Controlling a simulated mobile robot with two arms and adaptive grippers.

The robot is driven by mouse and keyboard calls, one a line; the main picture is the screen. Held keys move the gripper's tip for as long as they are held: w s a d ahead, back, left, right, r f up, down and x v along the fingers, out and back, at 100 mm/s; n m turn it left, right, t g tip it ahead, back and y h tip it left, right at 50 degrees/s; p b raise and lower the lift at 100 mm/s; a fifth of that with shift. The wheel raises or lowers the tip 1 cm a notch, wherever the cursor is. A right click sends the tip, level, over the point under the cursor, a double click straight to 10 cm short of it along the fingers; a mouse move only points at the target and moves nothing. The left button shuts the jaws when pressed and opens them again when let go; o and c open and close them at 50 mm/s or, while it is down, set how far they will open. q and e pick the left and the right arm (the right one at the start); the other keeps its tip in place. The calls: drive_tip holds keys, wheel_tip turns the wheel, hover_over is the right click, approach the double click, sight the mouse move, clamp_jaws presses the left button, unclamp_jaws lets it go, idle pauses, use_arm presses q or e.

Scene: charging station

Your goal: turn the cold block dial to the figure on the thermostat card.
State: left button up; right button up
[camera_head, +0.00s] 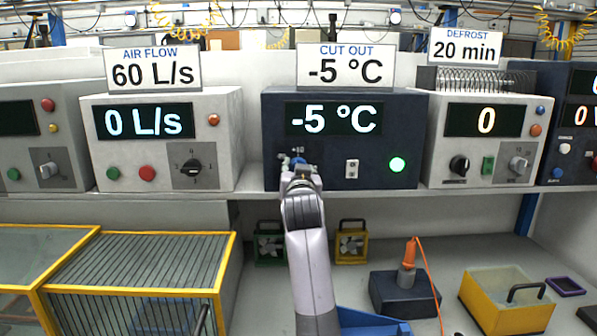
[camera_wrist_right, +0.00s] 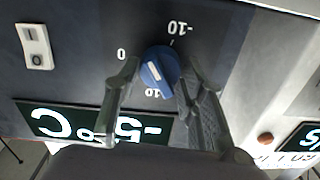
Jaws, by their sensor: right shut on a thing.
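The cold block (camera_head: 270,125) is a dark blue box on the shelf, and its display (camera_head: 333,118) reads -5 °C. The thermostat card (camera_head: 345,67) above it says CUT OUT -5 °C. The blue dial (camera_wrist_right: 158,70) with a white pointer line shows in the right wrist view, among the marks 0, -10 and 10. My right gripper (camera_wrist_right: 160,78) is shut on the dial, one finger on each side. In the head view my right gripper (camera_head: 298,168) hides most of the dial. My left gripper is out of view.
The air flow unit (camera_head: 215,150) stands left and the defrost unit (camera_head: 480,170) right. Below are a yellow-framed grille (camera_head: 150,262) and a yellow tub (camera_head: 505,305).

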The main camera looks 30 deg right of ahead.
drive_tip(key=shift+f, duration=0.15)
drive_tip(key=o, duration=1.1)
drive_tip(key=shift+o, duration=0.2)
drive_tip(key=v, duration=1.2)
